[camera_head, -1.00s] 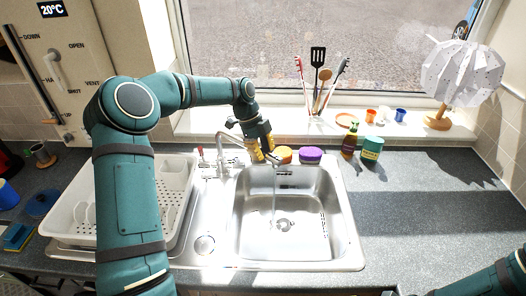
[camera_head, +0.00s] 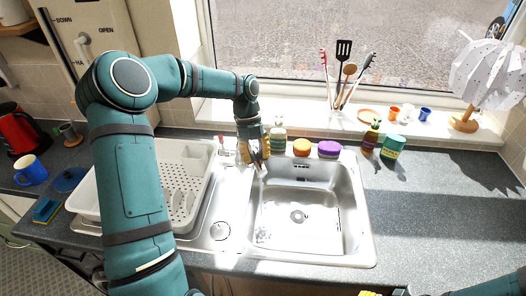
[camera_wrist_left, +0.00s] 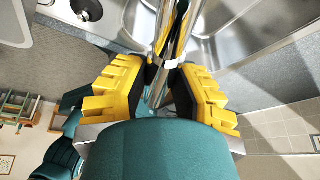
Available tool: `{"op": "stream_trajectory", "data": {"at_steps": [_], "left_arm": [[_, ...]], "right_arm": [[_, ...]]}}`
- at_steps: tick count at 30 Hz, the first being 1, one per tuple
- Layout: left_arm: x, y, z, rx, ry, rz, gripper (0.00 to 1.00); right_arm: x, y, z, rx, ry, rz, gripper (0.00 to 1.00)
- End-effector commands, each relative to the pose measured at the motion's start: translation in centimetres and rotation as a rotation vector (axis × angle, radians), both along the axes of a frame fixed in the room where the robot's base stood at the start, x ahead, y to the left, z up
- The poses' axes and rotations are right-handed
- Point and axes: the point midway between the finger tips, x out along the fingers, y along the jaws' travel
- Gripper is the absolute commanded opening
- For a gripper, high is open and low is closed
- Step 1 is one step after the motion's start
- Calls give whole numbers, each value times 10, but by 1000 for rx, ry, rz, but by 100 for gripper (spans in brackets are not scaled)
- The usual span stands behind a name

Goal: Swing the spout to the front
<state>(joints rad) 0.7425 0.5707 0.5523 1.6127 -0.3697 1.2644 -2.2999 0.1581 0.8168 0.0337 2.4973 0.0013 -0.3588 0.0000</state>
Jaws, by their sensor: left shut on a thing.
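The sink's metal spout shows in the left wrist view (camera_wrist_left: 172,40), running between the yellow finger pads. My left gripper (camera_head: 254,160) is shut on the spout, above the left edge of the sink basin (camera_head: 325,215). In the left wrist view its pads (camera_wrist_left: 160,88) press in from both sides. In the head view the gripper hides most of the spout. The tap base with a red-topped handle (camera_head: 222,143) stands just left of the gripper. My right gripper (camera_head: 385,293) barely shows at the bottom edge, with its jaws cut off.
A white dish rack (camera_head: 185,190) stands left of the sink. A pale green bottle (camera_head: 278,138), an orange-topped pot (camera_head: 301,147) and a purple one (camera_head: 329,149) stand behind the basin. A brown bottle (camera_head: 371,138) and green jar (camera_head: 392,147) are to the right. The right counter is clear.

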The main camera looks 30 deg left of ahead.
Motion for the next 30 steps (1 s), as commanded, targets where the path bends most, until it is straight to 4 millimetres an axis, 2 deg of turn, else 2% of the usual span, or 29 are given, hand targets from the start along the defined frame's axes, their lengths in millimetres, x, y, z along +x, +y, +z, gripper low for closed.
{"op": "stream_trajectory", "data": {"at_steps": [15,16,18,30], "left_arm": [[-5,2,-3,-2,7,-26,0],[-5,2,-3,-2,7,-25,40],[-5,3,-2,-2,6,-24,59],[-2,5,5,0,-1,-22,59]], "right_arm": [[0,0,1,0,0,0,47],[0,0,1,0,0,0,47],[0,0,1,0,0,0,47],[0,0,1,0,0,0,47]]}}
